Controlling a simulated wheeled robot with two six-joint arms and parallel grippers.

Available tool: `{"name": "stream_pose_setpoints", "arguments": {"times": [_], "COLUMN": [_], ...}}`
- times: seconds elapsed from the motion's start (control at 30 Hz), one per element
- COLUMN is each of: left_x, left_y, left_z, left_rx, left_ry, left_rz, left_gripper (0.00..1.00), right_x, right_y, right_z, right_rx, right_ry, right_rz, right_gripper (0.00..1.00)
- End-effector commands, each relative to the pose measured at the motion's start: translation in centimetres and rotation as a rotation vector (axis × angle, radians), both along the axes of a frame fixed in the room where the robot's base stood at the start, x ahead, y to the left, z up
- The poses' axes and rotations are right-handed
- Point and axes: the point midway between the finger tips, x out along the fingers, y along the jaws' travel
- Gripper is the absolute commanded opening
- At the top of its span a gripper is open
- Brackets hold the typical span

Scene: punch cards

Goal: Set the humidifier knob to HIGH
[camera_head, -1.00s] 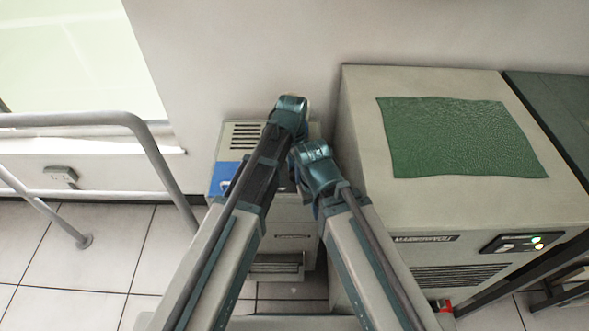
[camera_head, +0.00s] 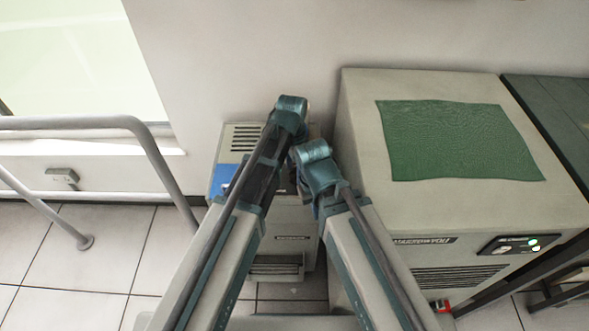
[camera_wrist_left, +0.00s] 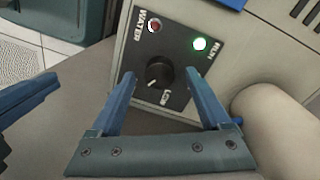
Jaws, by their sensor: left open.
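The humidifier (camera_head: 294,218) is a beige cabinet against the wall, partly covered by my arms in the head view. In the left wrist view, its dark panel (camera_wrist_left: 180,98) carries a round black knob (camera_wrist_left: 160,72) with a white pointer mark at its lower left. A LOW label is below the knob, and the HIGH label is not visible. My left gripper (camera_wrist_left: 159,80) is open, with one blue finger on each side of the knob; contact cannot be told. Blue parts at that view's left edge appear to be my right gripper; its jaws are unclear.
A red lamp (camera_wrist_left: 154,26) by WATER and a lit green lamp (camera_wrist_left: 200,44) by RUN are on the panel. A larger beige machine (camera_head: 365,130) with a green mat (camera_head: 455,140) stands close on the right. A grey handrail (camera_head: 165,165) is at the left.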

Motion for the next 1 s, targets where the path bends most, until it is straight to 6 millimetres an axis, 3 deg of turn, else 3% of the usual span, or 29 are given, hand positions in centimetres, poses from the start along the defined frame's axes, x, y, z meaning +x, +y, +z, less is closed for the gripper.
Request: {"name": "stream_pose_setpoints", "arguments": {"times": [0.7,1.0], "left_x": [0.6,0.7], "left_y": [0.3,0.3], "left_z": [10.9,12.7], "left_rx": [0.0,0.0], "left_ry": [0.0,0.0], "left_rz": [0.0,-0.001], "left_gripper": [0.81,0.81], "right_x": [0.0,0.0], "right_y": [0.0,0.0], "right_z": [10.9,12.7], "right_rx": [0.0,0.0], "right_ry": [0.0,0.0], "right_rz": [-0.001,-0.001], "right_gripper": [0.0,0.0]}}
